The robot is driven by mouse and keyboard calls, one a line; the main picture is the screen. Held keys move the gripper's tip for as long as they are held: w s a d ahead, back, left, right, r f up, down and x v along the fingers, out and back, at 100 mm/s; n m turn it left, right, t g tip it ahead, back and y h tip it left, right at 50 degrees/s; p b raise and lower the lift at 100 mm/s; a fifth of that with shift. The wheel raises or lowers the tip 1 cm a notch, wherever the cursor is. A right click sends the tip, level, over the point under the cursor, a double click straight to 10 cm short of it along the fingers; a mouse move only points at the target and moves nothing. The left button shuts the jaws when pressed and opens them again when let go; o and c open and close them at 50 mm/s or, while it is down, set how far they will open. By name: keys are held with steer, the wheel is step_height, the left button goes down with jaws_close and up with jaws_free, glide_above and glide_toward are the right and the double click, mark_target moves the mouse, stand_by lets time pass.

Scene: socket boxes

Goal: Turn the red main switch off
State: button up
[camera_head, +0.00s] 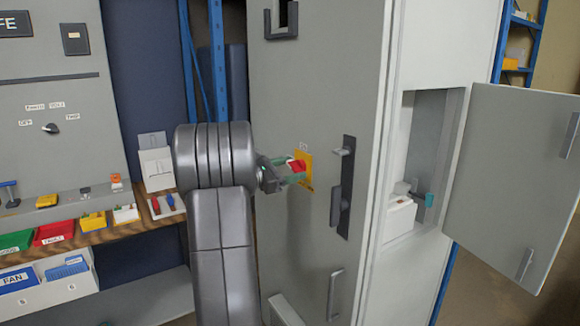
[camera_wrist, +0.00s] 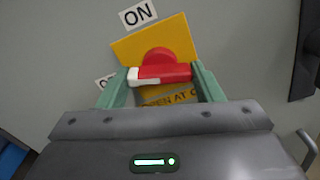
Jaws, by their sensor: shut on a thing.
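The red main switch (camera_head: 298,165) sits on a yellow plate (camera_head: 308,177) on the grey cabinet door. In the wrist view the switch (camera_wrist: 168,73) has a red handle with a white tip on its left end. The white tip points left, toward a partly hidden label (camera_wrist: 105,79) starting with "O". An "ON" label (camera_wrist: 138,14) is above the yellow plate (camera_wrist: 128,50). My gripper (camera_head: 288,171) is at the switch, its green fingers shut on the two ends of the handle. The plate's lower lettering is partly hidden by my gripper.
A black door handle (camera_head: 347,187) stands out just right of the switch. An open cabinet door (camera_head: 515,180) is at the far right. A workbench shelf (camera_head: 85,238) with coloured bins is at the left. The door face below the switch is mostly clear.

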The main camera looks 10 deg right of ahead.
steer(key=n+p, duration=0.2)
steer(key=shift+r+n+p, duration=0.2)
steer(key=shift+n+p, duration=0.2)
steer(key=shift+f+n, duration=0.2)
steer(key=shift+n, duration=0.3)
steer(key=o, duration=1)
steer(key=b+v, duration=0.1)
steer(key=v, duration=1.2)
steer(key=shift+s+a, duration=0.1)
steer(key=shift+a, duration=0.3)
